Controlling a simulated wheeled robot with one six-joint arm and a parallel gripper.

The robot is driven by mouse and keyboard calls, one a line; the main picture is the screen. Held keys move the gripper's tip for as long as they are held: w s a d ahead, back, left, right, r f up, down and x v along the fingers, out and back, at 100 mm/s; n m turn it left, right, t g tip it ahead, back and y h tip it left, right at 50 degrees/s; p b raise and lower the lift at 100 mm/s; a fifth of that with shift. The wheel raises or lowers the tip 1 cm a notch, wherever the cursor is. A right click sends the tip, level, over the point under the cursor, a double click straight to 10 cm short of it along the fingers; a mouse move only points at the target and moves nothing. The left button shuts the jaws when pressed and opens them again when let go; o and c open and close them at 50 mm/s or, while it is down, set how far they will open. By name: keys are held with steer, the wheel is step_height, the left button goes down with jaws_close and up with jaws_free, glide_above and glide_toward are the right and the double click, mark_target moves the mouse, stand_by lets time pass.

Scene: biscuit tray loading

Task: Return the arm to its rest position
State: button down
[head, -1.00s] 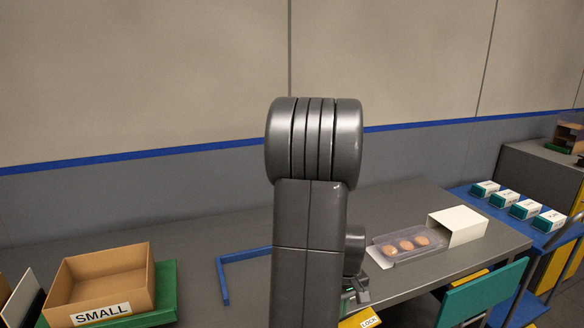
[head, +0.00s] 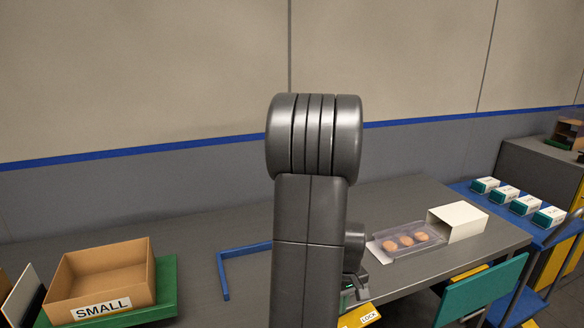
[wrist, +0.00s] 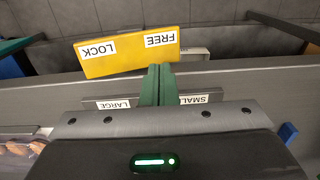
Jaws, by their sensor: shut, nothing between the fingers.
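My arm stands upright in the middle of the head view and hides part of the table behind it. My gripper (wrist: 158,72) shows in the wrist view with its green fingers together and nothing between them. It is over the table's front edge, near a yellow plate (wrist: 130,52) marked LOCK and FREE. In the head view my gripper's fingers are mostly hidden, and the yellow plate (head: 359,316) shows just below my wrist.
A box marked SMALL (head: 77,303) sits on a green base (head: 166,290) at left. A clear tray (head: 385,253) of biscuits lies by a white sleeve (head: 460,220) at right. A blue bracket (head: 222,275) lies on the grey table (head: 190,245). Several small cartons (head: 505,192) stand on a blue surface.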

steer(key=shift+r+p, duration=0.65)
steer(key=shift+r, duration=0.8)
